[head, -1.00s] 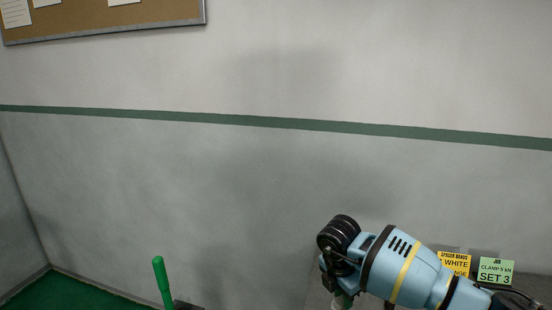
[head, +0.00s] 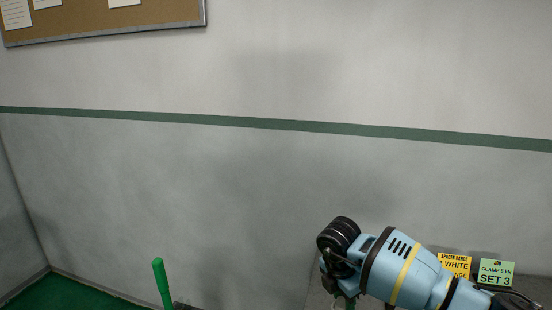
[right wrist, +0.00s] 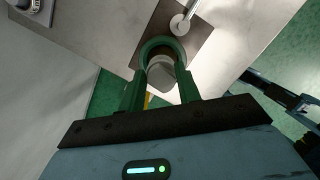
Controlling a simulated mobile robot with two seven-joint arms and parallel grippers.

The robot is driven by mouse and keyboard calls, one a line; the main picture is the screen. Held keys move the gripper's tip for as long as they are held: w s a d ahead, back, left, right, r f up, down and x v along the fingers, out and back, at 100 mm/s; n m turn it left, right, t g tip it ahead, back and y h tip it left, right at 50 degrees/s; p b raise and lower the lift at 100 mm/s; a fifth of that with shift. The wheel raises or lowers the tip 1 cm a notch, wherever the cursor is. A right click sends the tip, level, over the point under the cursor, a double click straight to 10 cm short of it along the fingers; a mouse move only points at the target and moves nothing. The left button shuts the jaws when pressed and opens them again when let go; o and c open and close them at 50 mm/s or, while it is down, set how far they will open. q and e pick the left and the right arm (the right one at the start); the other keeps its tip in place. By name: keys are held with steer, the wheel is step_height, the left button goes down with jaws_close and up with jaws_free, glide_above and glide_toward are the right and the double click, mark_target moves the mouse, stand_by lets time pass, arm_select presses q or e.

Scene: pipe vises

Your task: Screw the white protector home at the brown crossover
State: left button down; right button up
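In the right wrist view, a pale white-grey rounded piece (right wrist: 161,74), apparently the white protector, sits between the two green fingers of my right gripper (right wrist: 162,62). The fingers lie close along both its sides and appear shut on it. A green arch curves around its far end; I cannot tell whether this belongs to the fingers. In the head view my right gripper (head: 349,302) points down at the bottom edge and is mostly cut off. The brown crossover cannot be made out clearly. My left gripper is not in view.
A green upright handle (head: 162,283) stands at lower left in the head view. A yellow label (head: 455,265) reading WHITE and a green label (head: 496,272) reading SET 3 are at lower right. A pale rod with a round end (right wrist: 180,24) lies beyond the gripper.

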steer(key=n, duration=0.4)
steer(key=shift+w+t+y, duration=0.1)
steer(key=shift+t+y, duration=0.2)
steer(key=shift+t, duration=0.1)
steer(key=n, duration=0.4)
steer(key=shift+a+n+y, duration=0.1)
steer(key=shift+n+y, duration=0.3)
steer(key=shift+n, duration=0.3)
jaws_close()
steer(key=m, duration=0.4)
steer(key=m+h, duration=0.1)
steer(key=m, duration=0.3)
steer(key=shift+g, duration=0.3)
